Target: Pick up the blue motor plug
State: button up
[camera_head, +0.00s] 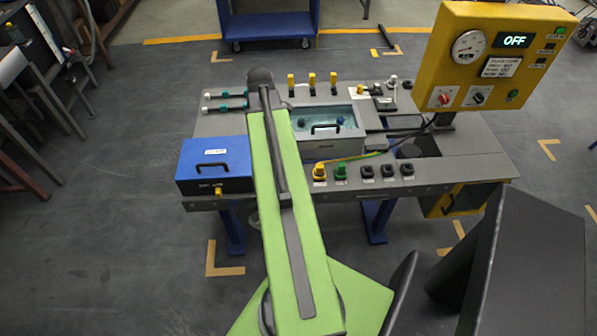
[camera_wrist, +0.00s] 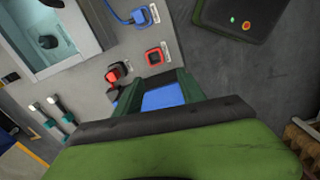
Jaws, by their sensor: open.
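In the wrist view a blue plug (camera_wrist: 140,16) with a blue cable sits on the grey bench, near the top edge. My gripper (camera_wrist: 160,84) is open. A flat bright blue patch (camera_wrist: 163,98) shows between its dark green jaws, and I cannot tell what it belongs to. The blue plug is apart from the jaws, farther up the picture. In the head view my gripper (camera_head: 262,76) is a dark shape over the bench's far left part, and its jaws are not clear. Small blue pieces (camera_head: 340,120) show inside the clear-topped bin; I cannot tell whether one is a plug.
In the wrist view a red plug (camera_wrist: 115,72) and a red-rimmed socket (camera_wrist: 153,57) stand near the jaws. In the head view a blue box (camera_head: 240,164) is at the bench's left, and a yellow control panel (camera_head: 465,104) reading OFF stands at the right.

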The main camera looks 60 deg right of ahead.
jog(key=s+d+n, duration=0.1)
jog(key=s+d, duration=0.6)
jog(key=s, duration=0.1)
jog(key=f+b, duration=1.7)
jog(key=f, duration=0.1)
jog(key=shift+w+d+b, duration=0.1)
jog(key=shift+w+b, duration=0.15)
jog(key=shift+b, duration=0.15)
jog(key=shift+r, duration=0.2)
grip_shut()
